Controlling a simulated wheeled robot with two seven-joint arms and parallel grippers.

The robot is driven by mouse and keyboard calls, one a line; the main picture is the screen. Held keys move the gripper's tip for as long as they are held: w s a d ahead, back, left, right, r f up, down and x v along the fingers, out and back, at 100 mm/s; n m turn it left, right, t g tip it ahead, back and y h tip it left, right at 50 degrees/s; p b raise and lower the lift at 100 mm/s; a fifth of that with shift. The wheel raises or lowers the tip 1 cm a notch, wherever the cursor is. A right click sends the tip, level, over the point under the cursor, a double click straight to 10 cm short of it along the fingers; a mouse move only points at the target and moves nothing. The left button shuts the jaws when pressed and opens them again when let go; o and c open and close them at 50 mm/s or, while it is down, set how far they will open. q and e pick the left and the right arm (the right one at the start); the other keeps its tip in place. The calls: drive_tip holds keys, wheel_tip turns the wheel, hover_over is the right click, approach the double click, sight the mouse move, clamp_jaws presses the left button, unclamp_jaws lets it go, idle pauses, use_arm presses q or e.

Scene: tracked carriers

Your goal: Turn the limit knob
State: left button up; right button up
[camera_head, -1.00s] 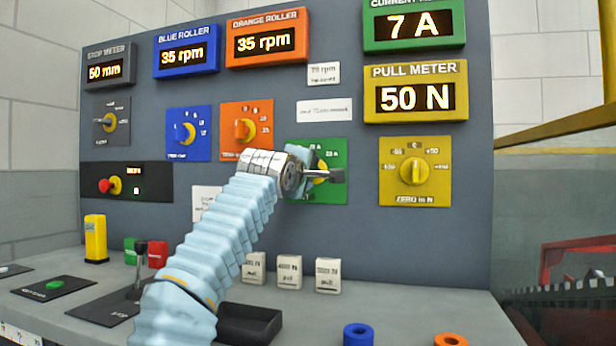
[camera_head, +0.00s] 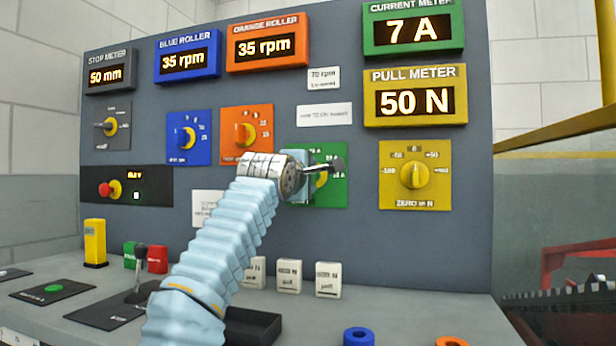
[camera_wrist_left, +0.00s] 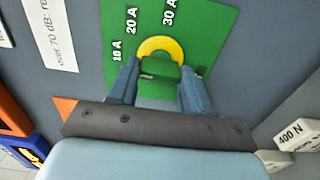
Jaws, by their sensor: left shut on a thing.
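The limit knob (camera_wrist_left: 158,76) is green with a yellow ring, on a green panel (camera_head: 334,190) marked 10 A, 20 A and 30 A. My left gripper (camera_wrist_left: 160,66) is shut on it, with one blue finger on each side of the green grip in the left wrist view. In the head view my left gripper (camera_head: 312,173) covers most of the knob and the left part of its panel. The green current meter (camera_head: 413,28) above reads 7 A. My right gripper is not in view.
A yellow panel (camera_head: 436,194) with a knob is to the right of the green panel, an orange one (camera_head: 262,126) to its upper left. Several white blocks (camera_head: 289,277) stand on the desk below. A dark tray (camera_head: 255,326) lies near my left arm.

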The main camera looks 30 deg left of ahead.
use_arm(q)
drive_tip(key=o, duration=1.1)
drive_tip(key=shift+c, duration=0.2)
drive_tip(key=shift+s, duration=0.1)
drive_tip(key=b+v, duration=0.6)
drive_tip(key=v, duration=0.7)
drive_tip(key=shift+s+d+b, duration=0.15)
drive_tip(key=shift+s+b, duration=0.15)
drive_tip(key=shift+b, duration=0.05)
